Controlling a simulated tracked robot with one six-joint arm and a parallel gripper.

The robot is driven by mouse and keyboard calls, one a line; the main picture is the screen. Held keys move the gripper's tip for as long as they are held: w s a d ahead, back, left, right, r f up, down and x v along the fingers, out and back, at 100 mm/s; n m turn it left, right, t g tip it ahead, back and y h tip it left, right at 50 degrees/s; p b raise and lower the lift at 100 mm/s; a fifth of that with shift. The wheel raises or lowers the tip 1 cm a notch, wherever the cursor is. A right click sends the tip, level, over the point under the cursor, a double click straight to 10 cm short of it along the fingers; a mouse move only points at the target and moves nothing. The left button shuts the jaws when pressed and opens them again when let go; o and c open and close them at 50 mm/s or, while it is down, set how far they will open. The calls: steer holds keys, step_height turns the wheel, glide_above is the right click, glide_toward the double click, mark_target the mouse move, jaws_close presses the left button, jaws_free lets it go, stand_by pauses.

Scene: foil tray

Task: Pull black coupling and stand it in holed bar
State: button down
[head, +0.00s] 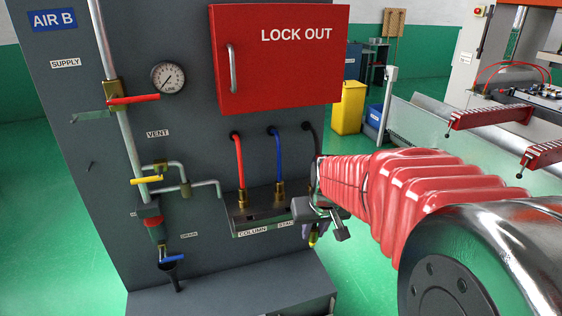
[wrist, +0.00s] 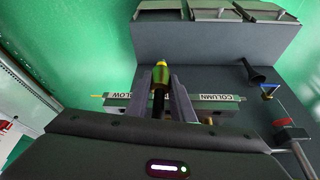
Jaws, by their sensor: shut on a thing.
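The black hose (head: 309,140) leaves the panel right of the red and blue hoses and runs down behind my wrist. My gripper (head: 312,232) is shut on the black coupling, whose yellow-green end (head: 313,240) shows below it. In the wrist view my gripper (wrist: 163,78) has a finger on each side of the coupling (wrist: 160,76), its coloured end showing between them. The holed bar (head: 262,213) is on the panel left of my gripper and crosses behind the fingers in the wrist view (wrist: 220,104). My wrist hides the bar's right end; I cannot tell whether the coupling touches it.
The red (head: 239,160) and blue (head: 276,155) hoses end in brass couplings standing in the bar. A red LOCK OUT box (head: 280,75) is above. Valves and pipes with a yellow handle (head: 146,180) are on the left. A grey ledge (head: 240,292) juts out below.

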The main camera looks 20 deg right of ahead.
steer(key=w+a+f+n, duration=0.1)
steer(key=w+a+f, duration=0.4)
steer(key=a, duration=0.2)
steer(key=w+a+f+n+y, duration=0.1)
steer(key=w+a+f, duration=0.3)
steer(key=a, duration=0.3)
steer(key=shift+w+a+f+n, duration=0.2)
steer(key=shift+w+f+n, duration=0.15)
steer(key=shift+f, duration=0.35)
steer(key=shift+a, duration=0.15)
